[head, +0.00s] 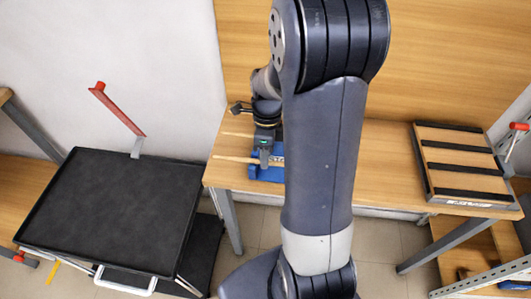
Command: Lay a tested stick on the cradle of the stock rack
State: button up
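A blue rack (268,174) with partly hidden white lettering stands on the wooden bench, left of my arm's large link. My gripper (264,158) points down over this rack. A thin pale stick (236,160) sticks out to the left at the height of the fingertips. A second thin pale stick (238,134) sticks out to the left farther back. The right ends of both sticks are hidden behind my gripper and arm. The fingers are too small and covered to tell whether they are open or closed on the nearer stick.
A black tray (112,212) stands left of the bench, with a red lever (118,110) behind it. A slatted wooden board (465,160) with black strips lies on the right of the bench (385,165). The bench between it and my arm looks clear.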

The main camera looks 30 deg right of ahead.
jog(key=shift+o, duration=0.6)
jog(key=shift+r, duration=0.1)
jog(key=v, duration=1)
jog(key=shift+r+p, duration=0.3)
jog(key=x, duration=1)
jog(key=shift+f+b, duration=0.25)
jog(key=shift+b, duration=0.05)
jog(key=p+v, duration=0.1)
jog(key=v, duration=0.1)
jog(key=p+v, duration=0.1)
jog(key=shift+s+a+r+p, duration=0.2)
jog(key=shift+s+p, duration=0.1)
jog(key=shift+p, duration=0.05)
jog(key=shift+r+p, duration=0.65)
jog(key=shift+r, duration=0.1)
